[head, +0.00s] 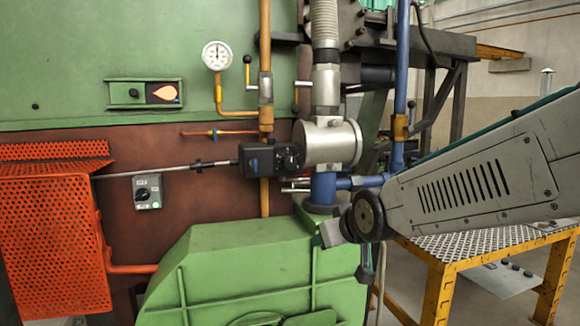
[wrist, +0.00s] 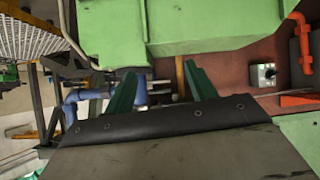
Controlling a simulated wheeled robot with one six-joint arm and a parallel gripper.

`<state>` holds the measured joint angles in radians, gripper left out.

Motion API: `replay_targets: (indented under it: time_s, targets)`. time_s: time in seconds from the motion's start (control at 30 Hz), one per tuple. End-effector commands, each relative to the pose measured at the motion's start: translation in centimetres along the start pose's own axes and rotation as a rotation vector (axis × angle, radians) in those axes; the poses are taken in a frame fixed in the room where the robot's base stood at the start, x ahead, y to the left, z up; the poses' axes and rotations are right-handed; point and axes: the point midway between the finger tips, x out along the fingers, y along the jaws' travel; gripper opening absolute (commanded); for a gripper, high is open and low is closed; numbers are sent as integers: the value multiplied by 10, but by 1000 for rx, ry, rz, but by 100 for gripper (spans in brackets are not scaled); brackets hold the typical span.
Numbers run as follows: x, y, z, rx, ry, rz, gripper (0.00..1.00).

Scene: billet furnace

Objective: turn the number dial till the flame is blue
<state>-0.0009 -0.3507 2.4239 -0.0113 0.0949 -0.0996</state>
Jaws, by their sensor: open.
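A black control box (head: 262,160) on the burner pipe carries a round black dial (head: 292,159) on its right side. Its markings are too small to read. A second, grey box (head: 147,191) on the brown wall has a black rotary knob (head: 142,194); this box also shows in the wrist view (wrist: 262,75). The flame window (head: 163,93) on the green panel shows an orange flame. My gripper (wrist: 160,72) is open and empty in the wrist view, its two green fingers apart. It touches neither dial. The black box is not clear in the wrist view.
A green blower housing (head: 250,265) stands below the pipes. A silver cylinder (head: 328,142) and blue pipe (head: 325,187) are right of the dial. An orange mesh guard (head: 55,240) is at left. A yellow-framed platform (head: 480,245) stands at right.

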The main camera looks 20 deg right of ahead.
Motion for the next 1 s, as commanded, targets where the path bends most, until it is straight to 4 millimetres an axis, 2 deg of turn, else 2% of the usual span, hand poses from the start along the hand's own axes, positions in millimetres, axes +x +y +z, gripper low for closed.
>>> replay_targets:
  time_s: [0.03,0.1,0.2,0.3,0.4,0.6,0.77,1.0]
  targets:
    - [20,1,-20,-12,90,9,56]
    - [39,1,-50,-31,236,12,56]
    - [60,1,-88,-55,441,27,56]
    - [71,-1,-117,-74,627,42,56]
    - [76,-3,-136,-88,779,56,56]
    - [76,-6,-152,-101,952,72,56]
    - [81,-6,-164,-103,985,75,56]
    - [102,-6,-196,-102,985,76,56]
